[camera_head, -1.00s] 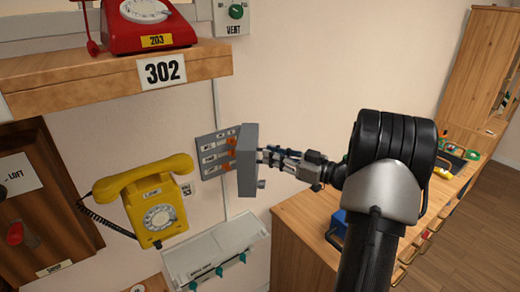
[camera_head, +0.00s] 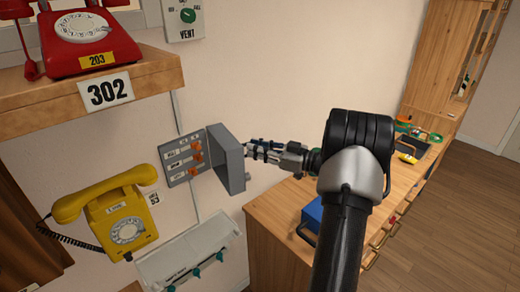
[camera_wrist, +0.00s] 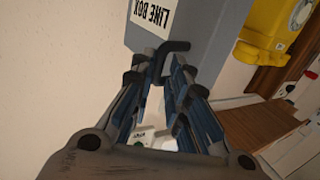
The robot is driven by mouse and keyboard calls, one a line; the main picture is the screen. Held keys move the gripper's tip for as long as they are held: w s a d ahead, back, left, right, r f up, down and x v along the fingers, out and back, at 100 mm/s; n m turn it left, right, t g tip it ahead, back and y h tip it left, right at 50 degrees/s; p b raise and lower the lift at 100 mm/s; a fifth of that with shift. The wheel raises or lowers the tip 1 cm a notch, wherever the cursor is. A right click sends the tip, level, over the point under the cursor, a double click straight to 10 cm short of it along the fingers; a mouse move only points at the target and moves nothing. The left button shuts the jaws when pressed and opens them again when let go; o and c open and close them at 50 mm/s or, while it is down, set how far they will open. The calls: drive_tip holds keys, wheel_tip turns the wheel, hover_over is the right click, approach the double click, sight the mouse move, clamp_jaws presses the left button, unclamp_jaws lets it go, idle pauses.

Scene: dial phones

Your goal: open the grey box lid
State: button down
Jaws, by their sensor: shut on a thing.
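The grey box (camera_head: 188,158) is on the wall, and its panel with orange switches is in plain view. Its lid (camera_head: 228,158) is swung out from the wall on the right side, standing open at a wide angle. My gripper (camera_head: 250,150) is at the lid's outer face. In the wrist view, my gripper (camera_wrist: 170,62) is shut on the dark lid handle (camera_wrist: 174,46). The lid's outer face (camera_wrist: 205,30) with a "LINE BOX" label shows there too. The fingertips partly cover the handle.
A yellow dial phone (camera_head: 118,217) hangs left of the box. A red phone (camera_head: 88,38) stands on a wooden shelf (camera_head: 150,80) above. A pale unit with green switches (camera_head: 190,250) is below. A wooden counter (camera_head: 270,235) with a blue box (camera_head: 312,217) is at right.

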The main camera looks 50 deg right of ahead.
drive_tip(key=shift+w+a+r, duration=0.15)
drive_tip(key=shift+w+r, duration=0.2)
drive_tip(key=shift+r, duration=0.15)
drive_tip(key=c, duration=1.9)
unclamp_jaws()
drive_tip(key=shift+o, duration=1)
drive_tip(key=shift+w+a+f, duration=0.2)
drive_tip(key=shift+w+a, duration=0.05)
drive_tip(key=shift+w, duration=0.25)
drive_tip(key=shift+s+f, duration=0.15)
drive_tip(key=shift+f, duration=0.05)
drive_tip(key=v, duration=1.2)
drive_tip(key=shift+d+r, duration=0.1)
drive_tip(key=shift+r, duration=0.05)
